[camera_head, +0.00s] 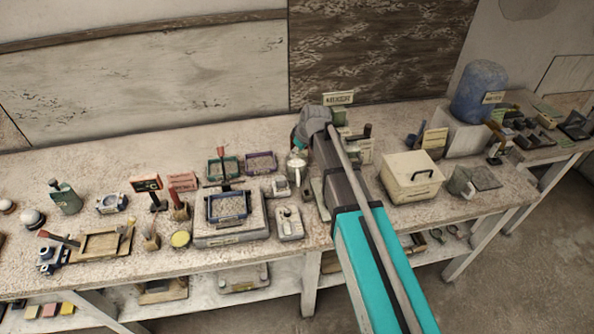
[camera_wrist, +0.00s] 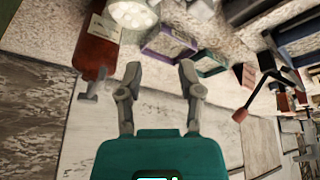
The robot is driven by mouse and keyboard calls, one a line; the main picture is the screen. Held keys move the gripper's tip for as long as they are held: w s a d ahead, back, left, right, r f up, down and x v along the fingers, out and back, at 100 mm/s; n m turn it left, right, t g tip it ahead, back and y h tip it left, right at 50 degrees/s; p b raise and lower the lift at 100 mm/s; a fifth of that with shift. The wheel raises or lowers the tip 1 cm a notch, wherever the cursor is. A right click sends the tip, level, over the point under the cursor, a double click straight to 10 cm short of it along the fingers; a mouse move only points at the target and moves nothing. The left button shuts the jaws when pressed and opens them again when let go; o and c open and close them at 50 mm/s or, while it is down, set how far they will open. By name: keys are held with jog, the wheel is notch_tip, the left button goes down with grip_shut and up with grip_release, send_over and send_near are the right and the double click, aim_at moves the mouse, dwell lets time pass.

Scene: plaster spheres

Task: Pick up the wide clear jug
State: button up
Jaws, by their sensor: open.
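A squat grey, see-through-looking jug (camera_head: 460,182) stands on the right part of the bench, beside a dark flat slab; it best fits the wide clear jug. A paler, taller jug-like vessel (camera_head: 297,165) stands just below the end of my arm, partly close to it. In the wrist view my gripper (camera_wrist: 159,74) is open, with nothing between its two fingers. In the head view its fingers are hidden or too small to make out. The grey jug is well to the right of my gripper and I cannot identify it in the wrist view.
A cream lidded box (camera_head: 411,178) stands between my arm and the grey jug. A blue drum (camera_head: 480,92) is behind. A red-brown bottle (camera_wrist: 97,45) and purple tray (camera_wrist: 168,42) show near my fingers. Trays and tools crowd the bench's left and middle.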

jog(key=shift+f, duration=0.15)
jog(key=b+x, duration=0.2)
jog(key=shift+w+f+b, duration=0.1)
jog(key=shift+f+b, duration=0.15)
jog(key=shift+b, duration=0.05)
jog(key=b, duration=0.5)
send_over(290, 178)
jog(key=s, duration=0.1)
jog(key=f, duration=0.5)
jog(key=shift+s+d+f, duration=0.1)
jog(key=shift+d+f, duration=0.1)
jog(key=shift+d, duration=0.2)
jog(key=b+x, duration=0.3)
jog(key=shift+d+f+b, duration=0.25)
jog(key=shift+b, duration=0.1)
jog(key=shift+b+x, duration=0.85)
jog(key=shift+x, duration=0.1)
jog(key=shift+c, duration=0.3)
grip_shut()
